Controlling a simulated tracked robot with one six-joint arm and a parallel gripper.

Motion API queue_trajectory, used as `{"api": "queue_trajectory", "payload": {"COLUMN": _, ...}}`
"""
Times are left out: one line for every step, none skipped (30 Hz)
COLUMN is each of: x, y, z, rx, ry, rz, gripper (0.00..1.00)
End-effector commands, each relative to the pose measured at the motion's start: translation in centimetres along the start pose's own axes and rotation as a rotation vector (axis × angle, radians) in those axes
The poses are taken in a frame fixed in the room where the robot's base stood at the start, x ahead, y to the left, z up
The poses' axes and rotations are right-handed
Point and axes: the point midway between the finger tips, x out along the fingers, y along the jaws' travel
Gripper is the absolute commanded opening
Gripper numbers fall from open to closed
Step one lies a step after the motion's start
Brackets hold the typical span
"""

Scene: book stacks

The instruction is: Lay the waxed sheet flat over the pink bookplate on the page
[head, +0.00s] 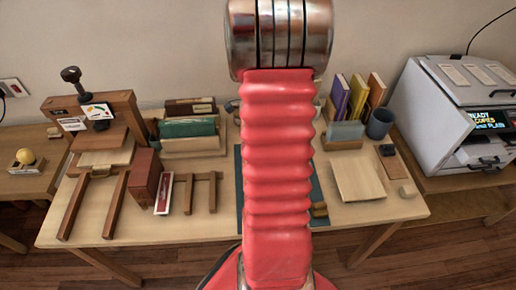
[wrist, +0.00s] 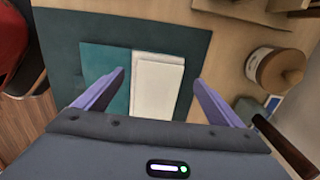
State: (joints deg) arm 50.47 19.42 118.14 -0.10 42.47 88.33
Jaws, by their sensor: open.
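In the wrist view my gripper (wrist: 160,78) is open, with its two purple fingers apart. Between and beyond them lies a book with a teal cover (wrist: 103,64) and a pale off-white page or sheet (wrist: 157,88). A pale strip shows along its far edge. I cannot tell whether the waxed sheet is part of this pale layer. No pink bookplate shows in either view. The book lies on a dark teal mat (wrist: 62,50). In the head view my red arm hides the middle of this mat (head: 240,190) and my gripper.
A pot with a brown lid (wrist: 280,70) stands right of the mat. In the head view, a wooden press (head: 95,125) and wooden rails are at left, a pale board (head: 357,181) and a dark cup (head: 380,123) at right. A grey copier (head: 450,115) stands farther right.

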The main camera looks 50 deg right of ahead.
Motion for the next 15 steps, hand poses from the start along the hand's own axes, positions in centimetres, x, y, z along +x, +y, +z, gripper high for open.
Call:
{"api": "queue_trajectory", "payload": {"x": -1.1, "y": -0.1, "z": 0.0, "rx": 0.0, "ry": 0.0, "rz": -0.006, "gripper": 0.9}}
{"api": "queue_trajectory", "payload": {"x": -1.6, "y": -0.1, "z": 0.0, "rx": 0.0, "ry": 0.0, "rz": -0.005, "gripper": 0.9}}
{"api": "queue_trajectory", "payload": {"x": -2.3, "y": -0.1, "z": 0.0, "rx": 0.0, "ry": 0.0, "rz": -0.006, "gripper": 0.9}}
{"api": "queue_trajectory", "payload": {"x": -2.9, "y": -0.1, "z": 0.0, "rx": 0.0, "ry": 0.0, "rz": -0.005, "gripper": 0.9}}
{"api": "queue_trajectory", "payload": {"x": -3.4, "y": -0.2, "z": 0.0, "rx": 0.0, "ry": 0.0, "rz": -0.006, "gripper": 0.9}}
{"api": "queue_trajectory", "payload": {"x": -4.0, "y": -0.1, "z": 0.0, "rx": 0.0, "ry": 0.0, "rz": -0.004, "gripper": 0.9}}
{"api": "queue_trajectory", "payload": {"x": -4.6, "y": -0.1, "z": 0.0, "rx": 0.0, "ry": 0.0, "rz": -0.005, "gripper": 0.9}}
{"api": "queue_trajectory", "payload": {"x": -5.1, "y": -0.1, "z": 0.0, "rx": 0.0, "ry": 0.0, "rz": -0.005, "gripper": 0.9}}
{"api": "queue_trajectory", "payload": {"x": -5.8, "y": -0.1, "z": 0.0, "rx": 0.0, "ry": 0.0, "rz": -0.005, "gripper": 0.9}}
{"api": "queue_trajectory", "payload": {"x": -6.3, "y": -0.1, "z": 0.0, "rx": -0.001, "ry": 0.0, "rz": -0.005, "gripper": 0.9}}
{"api": "queue_trajectory", "payload": {"x": -6.8, "y": -0.1, "z": 0.0, "rx": -0.001, "ry": 0.0, "rz": -0.005, "gripper": 0.9}}
{"api": "queue_trajectory", "payload": {"x": -7.4, "y": -0.1, "z": 0.0, "rx": -0.001, "ry": 0.0, "rz": -0.005, "gripper": 0.9}}
{"api": "queue_trajectory", "payload": {"x": -7.7, "y": -0.1, "z": 0.0, "rx": -0.001, "ry": 0.0, "rz": -0.003, "gripper": 0.9}}
{"api": "queue_trajectory", "payload": {"x": -8.1, "y": -0.1, "z": 0.0, "rx": -0.001, "ry": 0.0, "rz": -0.003, "gripper": 0.9}}
{"api": "queue_trajectory", "payload": {"x": -8.5, "y": -0.1, "z": 0.0, "rx": -0.001, "ry": 0.0, "rz": -0.004, "gripper": 0.9}}
